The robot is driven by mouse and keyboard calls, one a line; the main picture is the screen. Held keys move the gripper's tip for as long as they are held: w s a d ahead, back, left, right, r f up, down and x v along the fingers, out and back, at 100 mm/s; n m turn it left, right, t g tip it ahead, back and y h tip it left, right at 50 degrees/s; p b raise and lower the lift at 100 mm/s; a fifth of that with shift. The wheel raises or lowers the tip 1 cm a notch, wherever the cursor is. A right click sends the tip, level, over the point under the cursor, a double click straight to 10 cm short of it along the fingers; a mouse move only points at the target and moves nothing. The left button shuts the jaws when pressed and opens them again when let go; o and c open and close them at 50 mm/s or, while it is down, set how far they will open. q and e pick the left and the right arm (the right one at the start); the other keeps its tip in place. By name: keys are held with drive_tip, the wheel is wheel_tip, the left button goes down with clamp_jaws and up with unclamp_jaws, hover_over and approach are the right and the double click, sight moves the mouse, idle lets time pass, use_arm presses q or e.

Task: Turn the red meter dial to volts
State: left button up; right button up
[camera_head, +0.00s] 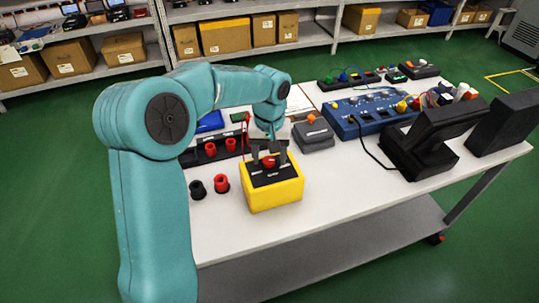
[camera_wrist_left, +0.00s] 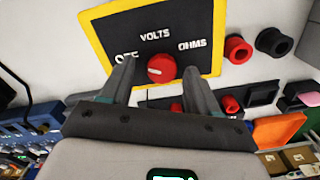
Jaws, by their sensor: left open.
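The meter is a yellow box (camera_head: 273,196) with a black face, standing on the white table. In the left wrist view its face (camera_wrist_left: 112,31) reads OFF, VOLTS and OHMS. The red dial (camera_wrist_left: 161,68) sits below VOLTS, with a small white mark on its left side, toward OFF. The dial also shows in the head view (camera_head: 268,161). My left gripper (camera_head: 268,150) is open over the meter face, one finger on each side of the dial. Contact with the dial cannot be told. My right gripper is not in view.
Red and black round sockets (camera_head: 221,183) stand left of the meter. A dark grey box (camera_head: 313,136) and a blue panel (camera_head: 370,113) lie behind it. Black blocky devices (camera_head: 419,153) with a cable stand at the right. Bare table lies in front and right of the meter.

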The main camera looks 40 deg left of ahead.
use_arm(q)
drive_tip(key=shift+f, duration=0.15)
drive_tip(key=shift+s, duration=0.3)
drive_tip(key=shift+w, duration=0.25)
drive_tip(key=c, duration=1)
drive_tip(key=shift+a, duration=0.1)
drive_tip(key=shift+c, duration=0.2)
drive_tip(key=shift+m, duration=0.4)
drive_tip(key=m+p, duration=0.1)
drive_tip(key=m, duration=0.3)
drive_tip(key=shift+m, duration=0.4)
drive_tip(key=m+p, duration=0.1)
drive_tip(key=m, duration=0.4)
drive_tip(key=shift+m, duration=0.7)
